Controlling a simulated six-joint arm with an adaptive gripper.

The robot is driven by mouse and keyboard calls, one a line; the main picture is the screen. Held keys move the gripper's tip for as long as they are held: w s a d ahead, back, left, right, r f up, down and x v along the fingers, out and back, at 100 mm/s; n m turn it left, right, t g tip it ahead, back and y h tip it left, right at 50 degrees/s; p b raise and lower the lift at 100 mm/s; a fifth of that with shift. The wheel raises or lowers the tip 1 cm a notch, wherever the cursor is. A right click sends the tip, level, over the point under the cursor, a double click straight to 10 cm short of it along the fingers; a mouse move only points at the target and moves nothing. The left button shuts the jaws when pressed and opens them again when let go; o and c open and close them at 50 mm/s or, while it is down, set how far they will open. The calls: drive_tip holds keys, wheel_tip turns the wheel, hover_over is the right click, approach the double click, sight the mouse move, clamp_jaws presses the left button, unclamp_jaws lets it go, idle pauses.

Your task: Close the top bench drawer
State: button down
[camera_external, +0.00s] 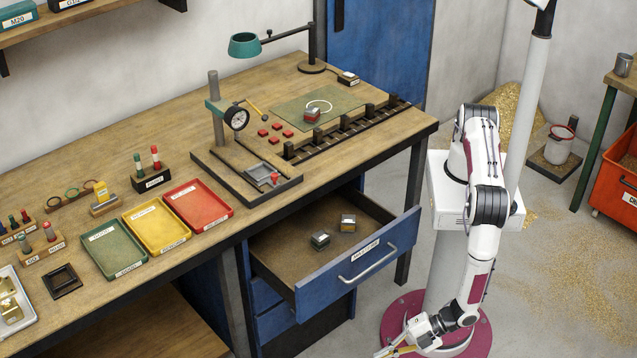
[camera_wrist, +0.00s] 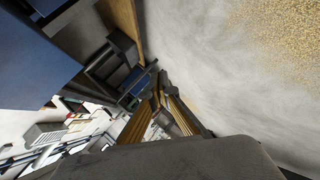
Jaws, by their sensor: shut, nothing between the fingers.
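The top bench drawer (camera_external: 345,282) is blue with a silver bar handle (camera_external: 368,266) and a white label. It stands pulled out from under the right part of the bench. Two small dark blocks with light tops (camera_external: 320,240) lie inside it. My gripper (camera_external: 388,352) is low, in front of the drawer and below its handle, near the floor at the picture's bottom edge. It is apart from the drawer. In the wrist view the fingers (camera_wrist: 160,97) appear close together with nothing between them. The wrist view is strongly tilted, and I cannot tell which blue panel there is the drawer front.
The wooden bench (camera_external: 110,140) carries green, yellow and red trays (camera_external: 157,225), a dial gauge stand (camera_external: 236,118) and a lamp (camera_external: 245,45). Lower blue drawers (camera_external: 274,320) sit shut beneath. A red bin (camera_external: 612,180) stands far right. Metal shavings (camera_external: 590,270) cover the floor at right.

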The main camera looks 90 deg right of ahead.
drive_tip(key=w+d+r+n+t+h, duration=0.1)
drive_tip(key=w+d+r+t, duration=0.1)
drive_tip(key=r, duration=0.4)
drive_tip(key=w+d+r+n+t+h, duration=0.1)
drive_tip(key=w+d+r+t+h, duration=0.1)
drive_tip(key=r+t, duration=0.3)
wheel_tip(320, 180, up, 2)
drive_tip(key=shift+w+r, duration=0.1)
drive_tip(key=shift+w, duration=0.45)
drive_tip(key=shift+w, duration=0.1)
approach(307, 306)
drive_tip(key=w+a, duration=0.2)
drive_tip(key=w, duration=0.3)
drive_tip(key=shift+w+d, duration=0.25)
drive_tip(key=shift+d, duration=0.25)
drive_tip(key=shift+w+d, duration=0.2)
drive_tip(key=shift+d, duration=0.25)
drive_tip(key=shift+w+d, duration=0.1)
drive_tip(key=w+d, duration=1.6)
drive_tip(key=shift+w+d+r, duration=0.1)
drive_tip(key=shift+w+d, duration=0.2)
drive_tip(key=shift+d, duration=0.05)
